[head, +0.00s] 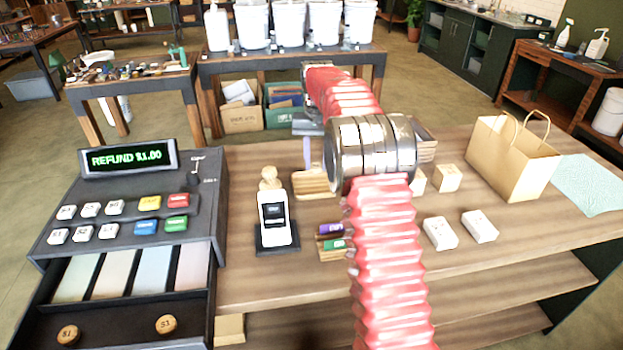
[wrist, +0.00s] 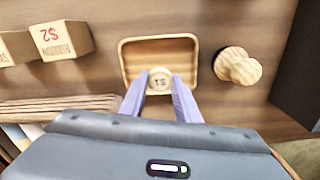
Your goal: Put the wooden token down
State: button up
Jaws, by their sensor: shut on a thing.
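My gripper (wrist: 160,88) is shut on a round wooden token (wrist: 160,80) marked $1, held between the two pale purple fingertips. In the wrist view the token lies over the near part of a shallow wooden tray (wrist: 191,43); I cannot tell whether it touches the tray floor. In the head view my gripper (head: 307,152) points down at the same tray (head: 311,184) on the counter; the token is not discernible there.
A wooden knobbed piece (wrist: 239,66) stands right of the tray. A card reader (head: 274,218) and a cash register (head: 130,205) reading REFUND $1.00 are to the left. Its open drawer holds two tokens (head: 68,336). A paper bag (head: 510,160) and small boxes (head: 440,233) are to the right.

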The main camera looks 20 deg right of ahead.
aim_at(316, 185)
jog(key=shift+f, duration=0.9)
jog(key=shift+f, duration=0.1)
jog(key=shift+f, duration=1.8)
jog(key=o, duration=1)
notch_tip(316, 185, up, 12)
jog(key=shift+r, duration=0.1)
